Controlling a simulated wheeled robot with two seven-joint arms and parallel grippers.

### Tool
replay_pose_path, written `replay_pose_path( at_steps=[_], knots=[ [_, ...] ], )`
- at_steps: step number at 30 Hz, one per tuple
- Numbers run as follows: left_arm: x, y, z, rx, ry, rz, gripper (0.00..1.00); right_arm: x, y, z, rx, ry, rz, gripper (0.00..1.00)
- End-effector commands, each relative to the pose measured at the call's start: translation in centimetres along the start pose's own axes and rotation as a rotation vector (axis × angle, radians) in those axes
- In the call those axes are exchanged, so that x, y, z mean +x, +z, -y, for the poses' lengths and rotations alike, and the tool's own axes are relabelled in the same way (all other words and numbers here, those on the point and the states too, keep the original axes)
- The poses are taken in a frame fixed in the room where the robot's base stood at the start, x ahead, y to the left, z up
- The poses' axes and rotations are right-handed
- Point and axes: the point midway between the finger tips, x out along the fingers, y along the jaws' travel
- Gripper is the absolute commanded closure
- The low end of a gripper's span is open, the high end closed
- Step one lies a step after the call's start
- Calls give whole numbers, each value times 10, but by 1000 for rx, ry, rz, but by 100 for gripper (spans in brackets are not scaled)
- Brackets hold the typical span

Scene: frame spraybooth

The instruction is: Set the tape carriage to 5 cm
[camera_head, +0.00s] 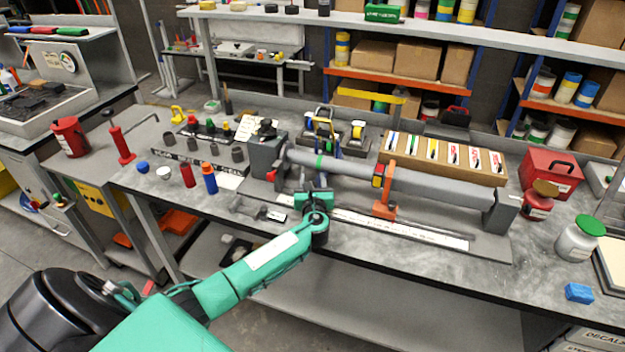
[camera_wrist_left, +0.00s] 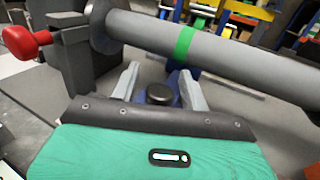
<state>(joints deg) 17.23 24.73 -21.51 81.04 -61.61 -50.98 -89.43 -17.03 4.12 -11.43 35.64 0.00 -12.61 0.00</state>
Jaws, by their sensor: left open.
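A grey tube (camera_head: 430,184) with a green band (camera_head: 318,162) lies level in a bench fixture. A blue frame (camera_head: 327,142), which looks like the tape carriage, stands at the tube near the green band; its lower part is hidden by the tube and my gripper. A long white scale strip (camera_head: 400,229) runs along the bench in front of the tube. My left gripper (camera_head: 314,194) is open in front of the tube, near the strip's left end. In the left wrist view its fingers (camera_wrist_left: 160,78) are apart, with the blue frame (camera_wrist_left: 180,68) behind them. Contact cannot be told.
A grey headstock (camera_head: 266,160) with a red knob (camera_wrist_left: 25,42) is at the left end. Red and blue bottles (camera_head: 209,180) stand left. A card tray (camera_head: 440,172) lies behind the tube.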

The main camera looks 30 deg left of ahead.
Motion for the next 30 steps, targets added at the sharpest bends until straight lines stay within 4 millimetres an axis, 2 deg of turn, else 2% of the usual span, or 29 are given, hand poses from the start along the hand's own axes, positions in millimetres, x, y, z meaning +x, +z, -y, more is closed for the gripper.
replay_pose_path(
  at_steps=[9,15,16,23,30],
  knots=[
    [2,0,0,0,0,0,57,0,4,-2,-1,2,4,64],
    [2,0,0,0,0,0,96,0,6,-8,-4,8,7,64],
    [2,0,0,0,0,0,100,0,6,-8,-4,8,7,64],
    [4,0,-6,3,1,0,100,-2,6,-9,-5,9,8,64],
    [20,1,-45,6,4,1,100,-9,6,-9,-5,9,8,64]
  ],
)
